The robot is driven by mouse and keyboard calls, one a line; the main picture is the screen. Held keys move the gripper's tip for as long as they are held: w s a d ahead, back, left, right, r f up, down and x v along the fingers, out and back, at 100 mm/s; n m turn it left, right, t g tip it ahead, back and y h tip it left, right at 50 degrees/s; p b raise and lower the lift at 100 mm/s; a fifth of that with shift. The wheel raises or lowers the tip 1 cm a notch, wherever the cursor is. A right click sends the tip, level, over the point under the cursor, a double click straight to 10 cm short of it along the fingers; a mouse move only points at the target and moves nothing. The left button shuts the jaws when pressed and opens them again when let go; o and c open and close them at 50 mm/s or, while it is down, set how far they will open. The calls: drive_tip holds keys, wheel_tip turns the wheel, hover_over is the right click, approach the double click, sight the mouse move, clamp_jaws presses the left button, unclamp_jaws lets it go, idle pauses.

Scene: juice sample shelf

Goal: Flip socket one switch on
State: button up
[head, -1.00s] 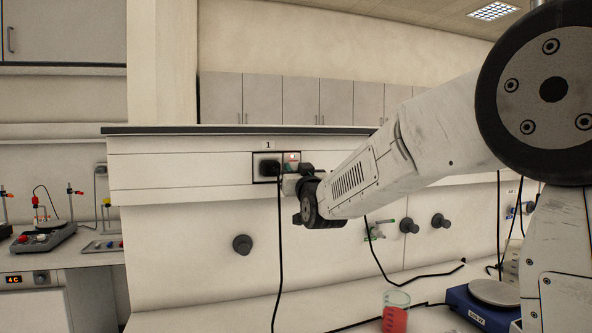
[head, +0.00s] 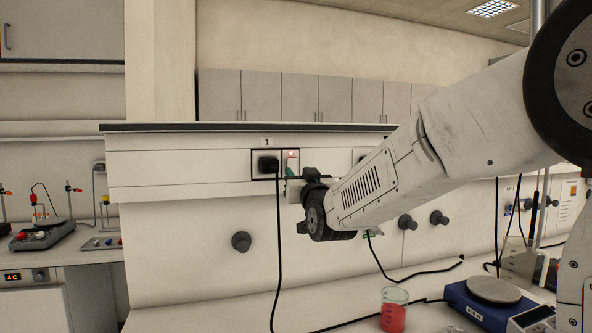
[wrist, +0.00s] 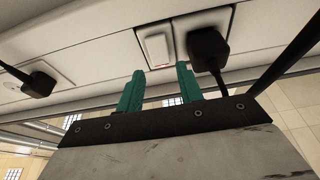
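Socket one (head: 255,166), under the label "1" (head: 267,142), is on the white wall panel. A black plug (head: 268,166) fills its left side. Its switch (head: 291,160), on the right side, is pale with a red part at the top; its on or off position is unclear. In the wrist view the switch (wrist: 155,46) lies just beyond the fingertips, with the plug (wrist: 207,48) beside it. My gripper (wrist: 158,72) is open and empty, its two teal fingers apart and not visibly touching the switch. In the head view my gripper (head: 293,188) is just below and right of the switch.
Another plug (wrist: 35,84) sits in a socket at the left of the wrist view. A black cable (head: 278,250) hangs from socket one's plug. On the bench stand a beaker of red liquid (head: 393,318) and a blue scale (head: 487,302). Round dark knobs (head: 241,242) stick out below.

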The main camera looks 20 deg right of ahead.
drive_tip(key=v, duration=0.3)
idle(0.4)
